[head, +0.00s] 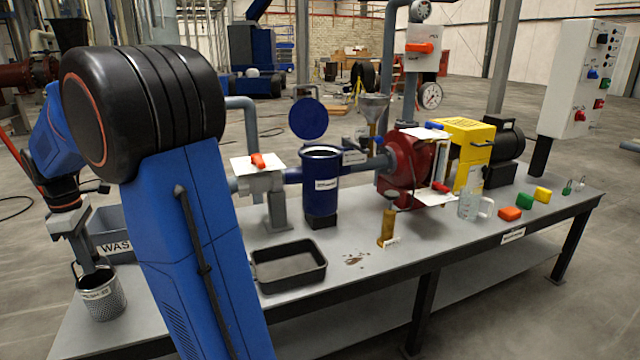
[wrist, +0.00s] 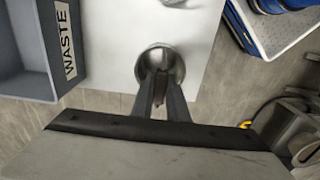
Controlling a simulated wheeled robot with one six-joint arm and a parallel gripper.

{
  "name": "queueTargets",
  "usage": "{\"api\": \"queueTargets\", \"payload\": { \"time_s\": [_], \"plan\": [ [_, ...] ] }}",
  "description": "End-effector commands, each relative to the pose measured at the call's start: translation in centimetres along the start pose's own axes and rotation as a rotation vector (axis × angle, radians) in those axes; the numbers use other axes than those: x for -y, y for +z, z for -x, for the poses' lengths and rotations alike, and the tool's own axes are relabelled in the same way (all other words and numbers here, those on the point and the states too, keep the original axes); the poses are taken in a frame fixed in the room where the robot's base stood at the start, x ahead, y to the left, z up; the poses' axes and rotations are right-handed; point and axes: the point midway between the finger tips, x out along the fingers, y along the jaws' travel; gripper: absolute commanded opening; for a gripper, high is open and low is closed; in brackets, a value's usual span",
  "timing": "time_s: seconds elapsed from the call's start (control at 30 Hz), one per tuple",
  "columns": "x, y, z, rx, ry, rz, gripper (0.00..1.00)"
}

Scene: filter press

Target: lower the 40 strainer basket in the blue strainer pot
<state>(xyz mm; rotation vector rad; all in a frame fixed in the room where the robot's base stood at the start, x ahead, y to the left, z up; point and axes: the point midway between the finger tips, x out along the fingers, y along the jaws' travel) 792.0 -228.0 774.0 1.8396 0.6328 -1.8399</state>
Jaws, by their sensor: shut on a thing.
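The strainer basket (head: 103,298) is a grey perforated metal cup with a hoop handle and a small label too blurred to read. It is upright at the left end of the bench; I cannot tell if it touches the top. My gripper (head: 90,266) points down and is shut on its handle. In the wrist view my fingers (wrist: 160,92) reach over the round basket (wrist: 160,50). The blue strainer pot (head: 320,194) stands near the bench middle, well right of the basket. Its round blue lid (head: 308,118) is raised behind the rim; the pot's inside is mostly hidden.
A grey waste bin (head: 119,246) stands behind the basket. A black tray (head: 288,268) lies in front of the pot. My blue arm crosses the view between basket and pot. A valve with an orange handle (head: 258,160) is left of the pot, a red pump (head: 408,160) right.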

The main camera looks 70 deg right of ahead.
Motion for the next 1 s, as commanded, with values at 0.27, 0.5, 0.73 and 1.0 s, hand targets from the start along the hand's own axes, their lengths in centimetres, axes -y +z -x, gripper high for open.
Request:
{"api": "queueTargets", "payload": {
  "time_s": [0.27,0.5,0.73,1.0],
  "plan": [
    [0.0,0.0,0.0,0.0,0.0,0.0,0.0],
    [-0.1,-0.1,2.4,-0.002,0.003,0.0,0.0],
    [0.0,0.0,4.5,0.0,0.0,0.0,0.0],
    [0.0,0.0,6.4,-0.001,0.001,0.0,0.0]
  ]
}}
